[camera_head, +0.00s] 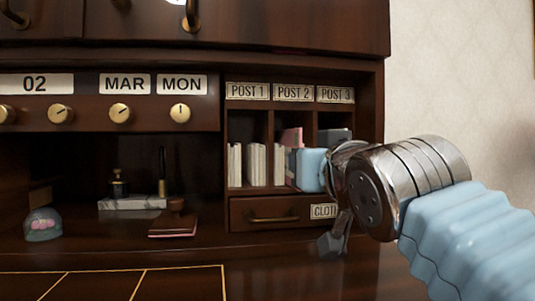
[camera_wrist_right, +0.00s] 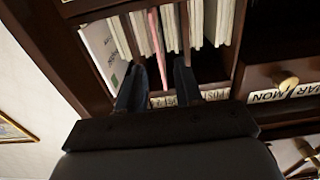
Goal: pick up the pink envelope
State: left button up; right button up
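The pink envelope (camera_head: 292,137) stands upright in the POST 2 slot, its upper part showing in the head view. In the right wrist view, the pink envelope (camera_wrist_right: 154,35) is a thin edge-on strip among white envelopes. My right gripper (camera_wrist_right: 158,70) is at the slots, with its two dark fingers apart. The near end of the pink strip lies between the fingers in that view; I cannot tell whether either finger touches it. In the head view my right wrist hides the fingertips. My left gripper is in neither view.
White envelopes (camera_head: 256,164) stand in the slots beside the pink one. Wooden dividers separate the slots, and a drawer (camera_head: 275,214) lies below. A red stamp pad (camera_head: 173,225), a stone-like pen stand (camera_head: 132,203) and a small glass dome (camera_head: 43,225) stand left on the desk.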

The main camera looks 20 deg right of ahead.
aim_at(291, 138)
jog(key=x, duration=0.2)
jog(key=p+x, duration=0.1)
jog(key=x, duration=0.1)
jog(key=p+x, duration=0.1)
jog(key=x, duration=0.1)
jog(key=shift+w+d+r, duration=0.15)
jog(key=shift+w+r, duration=0.1)
jog(key=shift+w, duration=0.15)
jog(key=shift+w+d, duration=0.1)
jog(key=shift+w, duration=0.45)
grip_shut()
